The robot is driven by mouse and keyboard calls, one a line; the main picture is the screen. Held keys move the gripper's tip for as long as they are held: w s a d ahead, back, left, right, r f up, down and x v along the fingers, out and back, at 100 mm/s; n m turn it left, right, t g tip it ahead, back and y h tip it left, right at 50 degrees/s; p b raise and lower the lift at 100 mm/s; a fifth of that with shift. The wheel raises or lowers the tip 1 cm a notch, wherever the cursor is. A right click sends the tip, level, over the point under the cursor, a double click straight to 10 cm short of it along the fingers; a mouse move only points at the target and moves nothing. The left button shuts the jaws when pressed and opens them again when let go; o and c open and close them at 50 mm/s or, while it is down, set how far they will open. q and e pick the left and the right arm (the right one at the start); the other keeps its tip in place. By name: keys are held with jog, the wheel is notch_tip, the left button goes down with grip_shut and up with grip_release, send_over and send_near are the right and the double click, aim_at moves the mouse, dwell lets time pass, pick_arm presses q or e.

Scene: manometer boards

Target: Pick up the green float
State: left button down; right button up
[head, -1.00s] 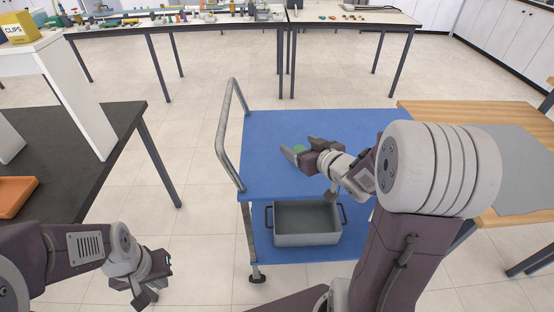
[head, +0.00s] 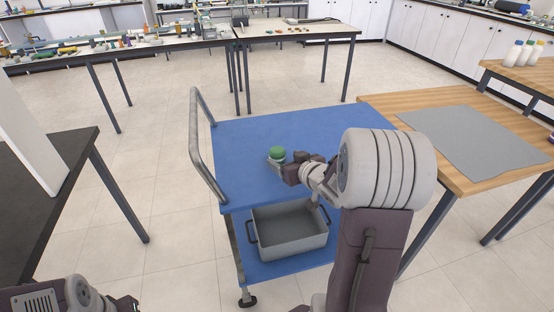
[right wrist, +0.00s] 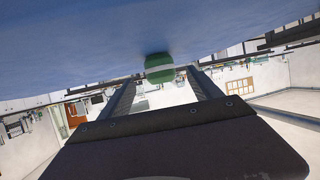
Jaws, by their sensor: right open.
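The green float (head: 278,153) is a rounded green body on the blue top of the cart (head: 240,135). It also shows in the right wrist view (right wrist: 160,66), with a thin pale band across it. My right gripper (head: 279,163) is open beside the float on its near side, low over the cart top. In the wrist view the float lies at the far end of the gap between the two fingers; whether they touch it I cannot tell. My left gripper (head: 124,303) is at the lower left edge, mostly cut off, away from the float.
A grey bin (head: 290,235) stands on the cart's lower shelf. The cart's metal handle (head: 197,135) rises at its left. A wooden table with a grey mat (head: 470,140) is at right, a dark table (head: 50,190) at left. The cart top around the float is clear.

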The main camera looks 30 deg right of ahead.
aim_at(281, 156)
jog(key=shift+w+f, duration=0.25)
jog(key=shift+w, duration=0.3)
jog(key=b+x, duration=0.2)
jog(key=x, duration=0.3)
jog(key=shift+w+r, duration=0.15)
jog(key=shift+r, duration=0.1)
jog(key=shift+c, duration=0.3)
